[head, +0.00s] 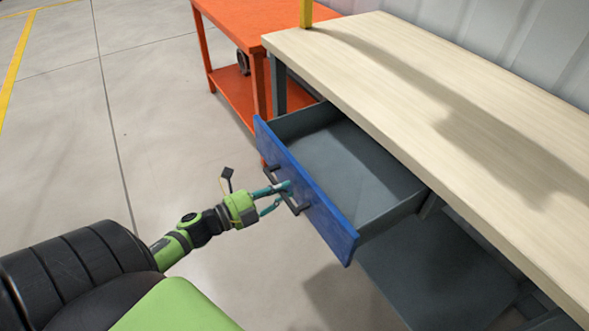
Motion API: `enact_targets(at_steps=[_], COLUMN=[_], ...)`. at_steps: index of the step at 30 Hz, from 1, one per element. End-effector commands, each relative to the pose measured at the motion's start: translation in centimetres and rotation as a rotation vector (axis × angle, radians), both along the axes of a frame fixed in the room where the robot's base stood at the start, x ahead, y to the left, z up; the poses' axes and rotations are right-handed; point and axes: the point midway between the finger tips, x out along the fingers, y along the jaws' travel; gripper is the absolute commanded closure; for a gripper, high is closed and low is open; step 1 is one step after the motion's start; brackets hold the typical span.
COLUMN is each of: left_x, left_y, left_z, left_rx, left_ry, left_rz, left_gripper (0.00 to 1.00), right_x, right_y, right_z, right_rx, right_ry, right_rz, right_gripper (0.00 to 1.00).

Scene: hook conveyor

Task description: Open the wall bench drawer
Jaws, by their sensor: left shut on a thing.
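The wall bench (430,95) has a pale wooden top and grey legs, and runs along the right side of the head view. Its drawer (345,165) has a blue front (330,222) and a grey inside, and is pulled well out from under the top. The drawer looks empty. A dark bar handle (298,206) is fixed to the blue front. My left gripper (284,196) is at the handle, its teal fingers shut on it. The fingers hide the middle of the handle. My right gripper is not in view.
An orange table (235,25) with a lower shelf stands behind the bench, with a dark round object (243,62) on its shelf. A grey lower shelf (440,275) lies under the bench. The grey floor (150,110) to the left is clear.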

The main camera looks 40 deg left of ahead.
Motion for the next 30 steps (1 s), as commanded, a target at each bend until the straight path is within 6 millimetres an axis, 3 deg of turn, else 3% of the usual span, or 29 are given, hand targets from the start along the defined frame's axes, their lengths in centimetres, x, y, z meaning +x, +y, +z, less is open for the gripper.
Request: enact_targets(at_steps=[6, 12, 27, 28, 29, 30], left_x=[-4.2, -6.4, -7.1, -7.1, -7.1, -7.1], left_y=[1.8, 2.7, 3.0, 3.0, 3.0, 3.0], left_z=[0.2, 0.1, 0.1, 0.1, 0.1, 0.1], left_rx=[-0.002, 0.0, -0.001, -0.001, -0.001, -0.001], left_ry=[0.001, -0.001, -0.004, -0.004, -0.004, -0.004], left_rz=[0.003, 0.002, 0.001, 0.001, 0.001, 0.001], left_gripper=[1.0, 1.0, 1.0, 0.74, 0.62, 0.56], right_x=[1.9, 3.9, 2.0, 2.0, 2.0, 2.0], right_y=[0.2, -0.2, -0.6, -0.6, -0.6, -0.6], right_z=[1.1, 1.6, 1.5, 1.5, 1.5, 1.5], right_rx=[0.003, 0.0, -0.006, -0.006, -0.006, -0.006], right_ry=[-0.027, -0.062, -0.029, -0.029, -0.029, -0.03], right_rz=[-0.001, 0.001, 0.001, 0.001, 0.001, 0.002], right_gripper=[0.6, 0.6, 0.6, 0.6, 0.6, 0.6])
